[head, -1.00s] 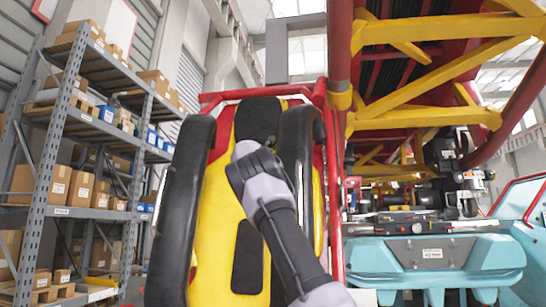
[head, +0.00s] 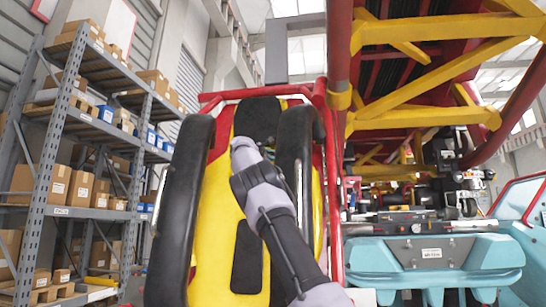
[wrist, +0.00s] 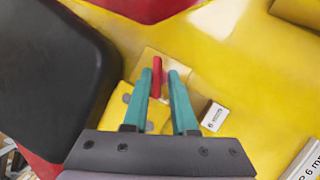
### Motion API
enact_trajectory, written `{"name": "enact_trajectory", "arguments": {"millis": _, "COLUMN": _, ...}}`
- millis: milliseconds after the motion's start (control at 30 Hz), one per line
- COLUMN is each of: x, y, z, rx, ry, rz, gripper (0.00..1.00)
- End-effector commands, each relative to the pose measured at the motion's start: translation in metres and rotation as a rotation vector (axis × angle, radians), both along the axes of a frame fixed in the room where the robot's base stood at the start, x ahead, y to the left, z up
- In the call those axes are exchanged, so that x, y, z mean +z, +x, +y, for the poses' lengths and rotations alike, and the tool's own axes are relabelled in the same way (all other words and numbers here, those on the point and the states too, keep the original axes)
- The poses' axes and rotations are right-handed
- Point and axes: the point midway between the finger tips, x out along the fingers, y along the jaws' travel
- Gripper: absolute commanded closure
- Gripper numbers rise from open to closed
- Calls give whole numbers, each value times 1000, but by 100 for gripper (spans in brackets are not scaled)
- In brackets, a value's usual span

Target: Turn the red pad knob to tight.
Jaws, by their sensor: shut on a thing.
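The red pad knob (wrist: 156,76) shows in the wrist view as a narrow red bar on a pale yellow plate (wrist: 150,58). My gripper (wrist: 161,78) has its two teal fingers on either side of the knob, shut on it. The finger tips partly cover the knob's sides. In the head view my arm (head: 268,200) reaches up to the yellow seat back (head: 216,215), and the knob and the fingers are hidden behind my wrist.
Black padded restraints (head: 180,210) flank the seat, the right one (head: 294,150) close to my arm. Red frame tubes (head: 333,190) stand on the right. Loaded shelving (head: 52,150) is at the left. A small white label (wrist: 214,116) lies beside my right finger.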

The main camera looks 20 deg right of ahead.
Motion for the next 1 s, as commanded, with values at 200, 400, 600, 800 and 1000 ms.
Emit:
{"name": "enact_trajectory", "arguments": {"millis": 200, "x": 8, "y": 0, "z": 3, "rx": -21, "ry": 83, "rz": -77, "gripper": 100}}
{"name": "enact_trajectory", "arguments": {"millis": 400, "x": 9, "y": -1, "z": 4, "rx": -26, "ry": 113, "rz": -93, "gripper": 100}}
{"name": "enact_trajectory", "arguments": {"millis": 600, "x": 9, "y": -2, "z": 4, "rx": -26, "ry": 113, "rz": -96, "gripper": 100}}
{"name": "enact_trajectory", "arguments": {"millis": 800, "x": 9, "y": -2, "z": 4, "rx": -27, "ry": 116, "rz": -95, "gripper": 55}}
{"name": "enact_trajectory", "arguments": {"millis": 1000, "x": 6, "y": -1, "z": 3, "rx": -29, "ry": 119, "rz": -92, "gripper": 55}}
